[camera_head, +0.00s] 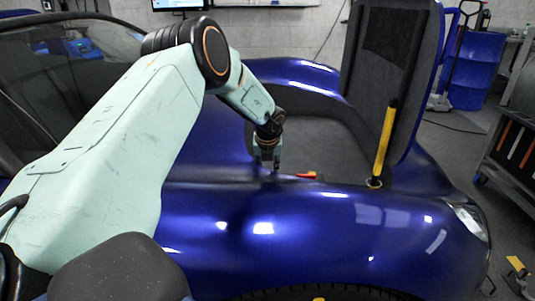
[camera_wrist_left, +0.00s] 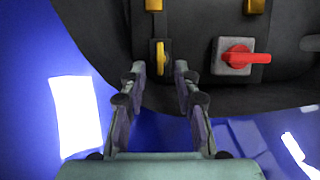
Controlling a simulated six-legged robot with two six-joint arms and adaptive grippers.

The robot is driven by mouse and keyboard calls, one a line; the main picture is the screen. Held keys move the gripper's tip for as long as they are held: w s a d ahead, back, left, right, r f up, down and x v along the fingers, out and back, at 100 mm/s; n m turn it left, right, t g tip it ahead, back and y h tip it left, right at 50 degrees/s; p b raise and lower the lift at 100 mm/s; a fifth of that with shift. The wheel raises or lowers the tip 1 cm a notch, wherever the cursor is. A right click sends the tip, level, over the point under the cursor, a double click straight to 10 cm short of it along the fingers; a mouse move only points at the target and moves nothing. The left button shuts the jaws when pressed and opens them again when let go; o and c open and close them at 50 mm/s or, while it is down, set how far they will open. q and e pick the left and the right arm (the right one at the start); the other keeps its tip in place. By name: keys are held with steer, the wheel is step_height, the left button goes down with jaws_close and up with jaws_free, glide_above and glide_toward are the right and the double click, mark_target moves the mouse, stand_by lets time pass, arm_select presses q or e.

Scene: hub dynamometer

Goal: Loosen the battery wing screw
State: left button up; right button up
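The likely wing screw is a small upright yellow piece (camera_wrist_left: 160,56) on a dark plate in the left wrist view. My left gripper (camera_wrist_left: 160,72) is open, with one fingertip to each side of the yellow piece and a visible gap between them. I cannot tell whether the fingertips touch it or are still above it. In the head view the left gripper (camera_head: 267,163) points down at the near edge of the car's open front compartment, and it hides the screw there. My right gripper is in neither view.
A red rotary handle on a grey block (camera_wrist_left: 220,66) sits just right of the screw; the red handle (camera_head: 306,175) also shows in the head view. A yellow-and-black strut (camera_head: 384,145) stands by the raised lid (camera_head: 375,90). The blue fender (camera_head: 290,235) lies in front.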

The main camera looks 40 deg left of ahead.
arm_select(q)
steer(key=v, duration=0.8)
stand_by(0.4)
